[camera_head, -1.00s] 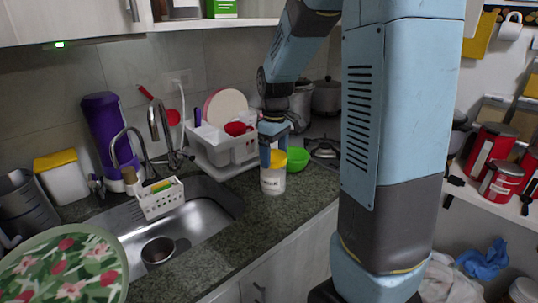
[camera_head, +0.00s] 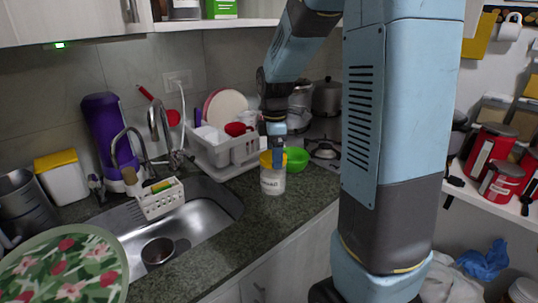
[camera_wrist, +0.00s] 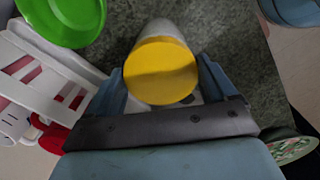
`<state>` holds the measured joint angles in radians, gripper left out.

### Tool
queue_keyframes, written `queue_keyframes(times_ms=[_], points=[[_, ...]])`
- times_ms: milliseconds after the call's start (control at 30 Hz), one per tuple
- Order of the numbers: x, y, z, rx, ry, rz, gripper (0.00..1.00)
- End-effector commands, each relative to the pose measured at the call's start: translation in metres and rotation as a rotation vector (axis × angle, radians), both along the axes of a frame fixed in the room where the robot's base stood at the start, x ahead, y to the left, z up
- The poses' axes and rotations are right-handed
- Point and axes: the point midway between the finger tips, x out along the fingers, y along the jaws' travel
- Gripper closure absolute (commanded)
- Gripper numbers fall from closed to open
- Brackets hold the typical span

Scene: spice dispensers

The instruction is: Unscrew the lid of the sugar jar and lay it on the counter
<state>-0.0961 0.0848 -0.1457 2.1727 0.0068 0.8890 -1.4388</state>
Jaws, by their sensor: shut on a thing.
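The sugar jar (camera_head: 272,184) is a white jar standing upright on the counter, right of the sink. Its yellow lid (camera_head: 266,158) sits on top. In the wrist view the round yellow lid (camera_wrist: 160,72) fills the space between my fingers, and the pale jar body (camera_wrist: 162,27) shows past it. My gripper (camera_head: 274,160) comes down from above and is shut on the lid, one finger on each side. In the head view a finger hides part of the lid. The lid looks seated on the jar; its thread is hidden.
A green bowl (camera_head: 296,158) stands close behind the jar to the right. A white dish rack (camera_head: 226,152) with plates and a red cup is behind left. The sink (camera_head: 200,228) lies to the left. Bare counter (camera_head: 250,226) is in front of the jar.

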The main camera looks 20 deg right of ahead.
Motion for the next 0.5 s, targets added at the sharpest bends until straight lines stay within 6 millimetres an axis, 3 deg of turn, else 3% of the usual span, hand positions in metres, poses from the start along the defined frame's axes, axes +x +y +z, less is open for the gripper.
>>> queue_keyframes(times_ms=[500], points=[[0.0003,0.0,0.0,0.0,0.001,0.108,0.47]])
